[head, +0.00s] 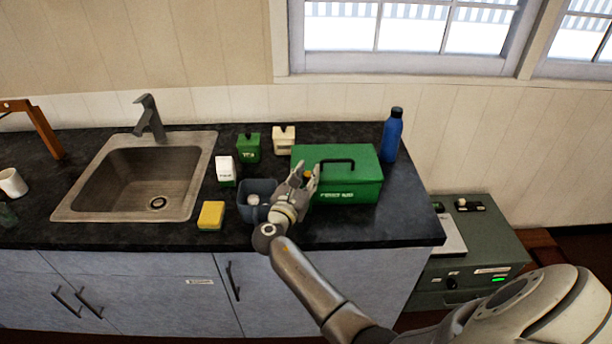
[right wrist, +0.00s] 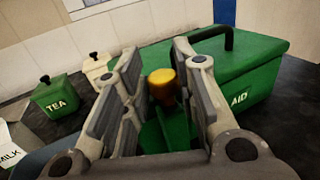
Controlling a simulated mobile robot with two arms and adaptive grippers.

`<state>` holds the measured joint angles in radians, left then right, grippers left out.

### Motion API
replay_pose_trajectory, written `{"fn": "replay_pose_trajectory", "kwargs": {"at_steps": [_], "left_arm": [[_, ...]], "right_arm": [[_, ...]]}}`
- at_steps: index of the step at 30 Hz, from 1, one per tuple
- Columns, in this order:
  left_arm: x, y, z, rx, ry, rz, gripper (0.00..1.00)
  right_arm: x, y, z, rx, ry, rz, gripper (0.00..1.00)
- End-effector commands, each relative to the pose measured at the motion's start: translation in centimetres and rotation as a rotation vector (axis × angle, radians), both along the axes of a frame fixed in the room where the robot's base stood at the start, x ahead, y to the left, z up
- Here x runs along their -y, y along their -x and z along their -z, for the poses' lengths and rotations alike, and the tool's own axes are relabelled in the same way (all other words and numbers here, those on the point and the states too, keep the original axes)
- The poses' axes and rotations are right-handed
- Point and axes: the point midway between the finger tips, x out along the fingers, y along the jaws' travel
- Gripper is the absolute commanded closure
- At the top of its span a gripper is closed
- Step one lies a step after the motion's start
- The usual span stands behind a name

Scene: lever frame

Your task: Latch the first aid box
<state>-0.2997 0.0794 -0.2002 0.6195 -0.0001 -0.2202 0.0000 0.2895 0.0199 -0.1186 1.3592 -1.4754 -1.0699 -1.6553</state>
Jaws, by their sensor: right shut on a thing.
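The green first aid box (head: 345,185) stands at the right part of the dark counter, with its lid down and a black handle on top. It also shows in the right wrist view (right wrist: 262,75). A latch lever with a yellow knob (right wrist: 162,84) is at the box's left end; the knob shows between my fingers, and its lower part is partly hidden by them. My right gripper (head: 305,180) is at that left end, shut on the latch lever; its fingers fill the right wrist view (right wrist: 157,60). My left gripper is not in view.
A blue bottle (head: 392,135) stands behind the box at the right. A grey-blue bin (head: 256,190) is just left of my gripper. A green tea canister (head: 248,148), cream canister (head: 284,140), milk carton (head: 225,170), yellow sponge (head: 211,214) and sink (head: 150,180) are farther left.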

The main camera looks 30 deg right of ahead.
Motion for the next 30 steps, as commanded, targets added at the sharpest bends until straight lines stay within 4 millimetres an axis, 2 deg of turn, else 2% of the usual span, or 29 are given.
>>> {"fn": "replay_pose_trajectory", "kwargs": {"at_steps": [1,2,5,17,20,30], "left_arm": [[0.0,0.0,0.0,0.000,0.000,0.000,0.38],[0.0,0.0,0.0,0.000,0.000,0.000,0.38],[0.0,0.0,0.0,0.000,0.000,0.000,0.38],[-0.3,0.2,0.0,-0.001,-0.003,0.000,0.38],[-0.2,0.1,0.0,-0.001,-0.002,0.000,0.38],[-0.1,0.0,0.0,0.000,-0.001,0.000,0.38]], "right_arm": [[0.4,0.1,-0.2,0.000,0.005,0.009,0.97],[0.5,0.1,-0.2,0.000,0.005,0.009,0.69],[0.4,0.1,-0.2,0.000,0.006,0.009,0.57],[-0.3,0.4,0.0,0.001,0.001,0.002,0.56],[-1.5,1.2,0.1,-0.001,0.001,0.001,0.56],[-7.1,5.3,0.1,-0.001,-0.001,0.004,0.56]]}}
